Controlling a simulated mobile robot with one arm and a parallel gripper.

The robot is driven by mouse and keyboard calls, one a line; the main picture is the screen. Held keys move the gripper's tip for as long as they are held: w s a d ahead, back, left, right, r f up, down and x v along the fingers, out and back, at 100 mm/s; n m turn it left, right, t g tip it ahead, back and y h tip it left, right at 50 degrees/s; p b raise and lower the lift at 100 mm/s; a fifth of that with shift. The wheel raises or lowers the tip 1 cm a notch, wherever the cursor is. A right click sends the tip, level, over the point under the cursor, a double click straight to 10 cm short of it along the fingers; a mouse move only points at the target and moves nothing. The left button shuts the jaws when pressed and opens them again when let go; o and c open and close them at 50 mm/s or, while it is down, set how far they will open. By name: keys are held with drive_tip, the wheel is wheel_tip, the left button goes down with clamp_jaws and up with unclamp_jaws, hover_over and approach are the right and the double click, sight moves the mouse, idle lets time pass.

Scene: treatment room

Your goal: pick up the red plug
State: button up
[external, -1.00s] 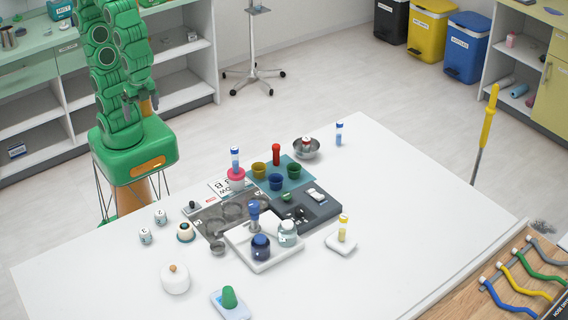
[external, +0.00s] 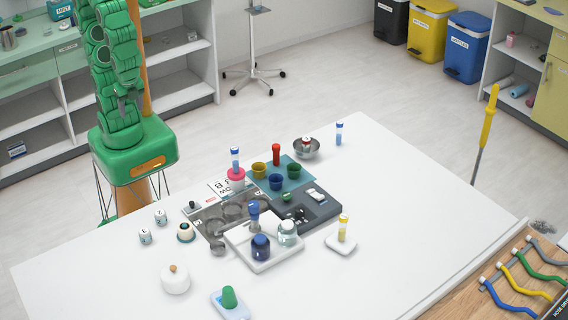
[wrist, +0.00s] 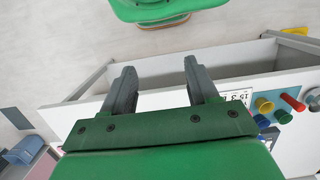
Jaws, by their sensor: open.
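The red plug (external: 276,155) is a slim upright red cylinder at the back of the teal mat (external: 304,180), behind several coloured cups. It also shows near the right edge of the wrist view (wrist: 292,102). My gripper (wrist: 160,68) is open, with its two grey fingers apart and nothing between them. In the external view my arm is folded above its green base, off the table's far left side, well away from the plug. The fingers are mostly hidden there.
Yellow (external: 259,171), blue (external: 277,182) and green (external: 294,171) cups stand close to the plug. A metal bowl (external: 307,149) is to its right, and a pink holder (external: 236,182) with a blue-capped tube is to its left.

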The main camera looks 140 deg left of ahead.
drive_tip(key=shift+r, duration=2.55)
wheel_tip(320, 180, up, 6)
drive_tip(key=n+t+y, duration=0.1)
drive_tip(key=t+y, duration=0.5)
drive_tip(key=t, duration=0.7)
hover_over(278, 154)
drive_tip(key=s+a, duration=0.2)
drive_tip(key=shift+s+d+f+m+t+h, duration=0.5)
drive_tip(key=shift+s+d+f+t+h, duration=0.6)
drive_tip(key=shift+s+f+h, duration=1.6)
drive_tip(key=shift+h, duration=0.4)
drive_tip(key=f, duration=2.4)
drive_tip(key=shift+w+f, duration=0.2)
drive_tip(key=shift+w, duration=0.15)
drive_tip(key=shift+a+f+x, duration=0.1)
drive_tip(key=shift+x, duration=1.85)
drive_tip(key=shift+a+f+x, duration=0.1)
drive_tip(key=shift+x, duration=1.9)
drive_tip(key=shift+s, duration=0.1)
drive_tip(key=c, duration=1)
